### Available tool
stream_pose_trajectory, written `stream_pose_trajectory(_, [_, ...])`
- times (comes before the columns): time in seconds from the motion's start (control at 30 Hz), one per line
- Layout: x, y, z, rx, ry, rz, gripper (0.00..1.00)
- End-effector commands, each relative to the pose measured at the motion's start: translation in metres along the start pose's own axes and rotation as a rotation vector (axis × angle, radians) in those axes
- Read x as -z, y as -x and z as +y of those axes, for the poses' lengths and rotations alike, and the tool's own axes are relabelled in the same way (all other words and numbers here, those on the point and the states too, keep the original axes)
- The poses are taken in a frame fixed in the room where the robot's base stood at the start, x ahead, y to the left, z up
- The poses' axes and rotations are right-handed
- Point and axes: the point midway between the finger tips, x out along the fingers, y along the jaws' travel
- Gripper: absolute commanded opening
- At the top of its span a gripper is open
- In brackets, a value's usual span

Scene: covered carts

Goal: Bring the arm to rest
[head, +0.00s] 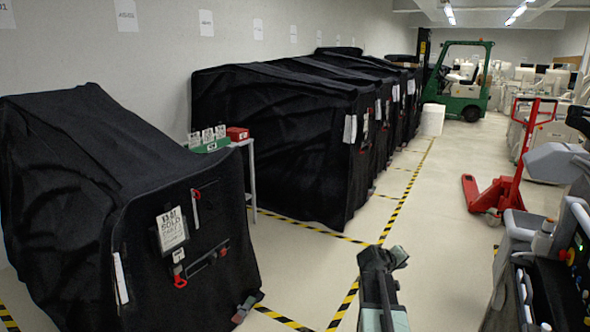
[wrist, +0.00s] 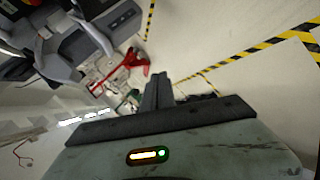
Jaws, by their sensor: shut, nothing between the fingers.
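My arm (head: 381,290) rises from the bottom edge of the head view, right of centre, over open floor. My gripper (wrist: 159,76) is at the middle of the wrist view. Its two dark fingers lie together with nothing between them. It touches nothing that I can see. The wrist view is strongly rolled, with floor and striped tape above the fingers.
Black covered carts stand front left (head: 75,170) and along the wall (head: 270,140). A red pallet truck (head: 505,190), a grey machine (head: 555,250) and a green forklift (head: 465,88) stand right and far back. The aisle floor (head: 430,220) between is clear.

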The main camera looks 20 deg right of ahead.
Motion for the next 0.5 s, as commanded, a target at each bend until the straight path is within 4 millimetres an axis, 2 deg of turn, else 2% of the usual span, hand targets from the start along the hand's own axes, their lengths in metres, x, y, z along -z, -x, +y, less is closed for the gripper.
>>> stream_pose_trajectory(0.03, [0.019,0.026,-0.037,0.053,0.007,0.025,0.0])
stream_pose_trajectory(0.1, [0.038,0.06,-0.085,0.133,0.01,0.044,0.0])
stream_pose_trajectory(0.23, [0.056,0.13,-0.174,0.299,0.02,0.05,0.0])
stream_pose_trajectory(0.3, [0.055,0.169,-0.219,0.395,0.029,0.035,0.0])
stream_pose_trajectory(0.4, [0.043,0.219,-0.271,0.523,0.042,-0.006,0.0])
stream_pose_trajectory(0.5, [0.024,0.261,-0.31,0.638,0.055,-0.065,0.0])
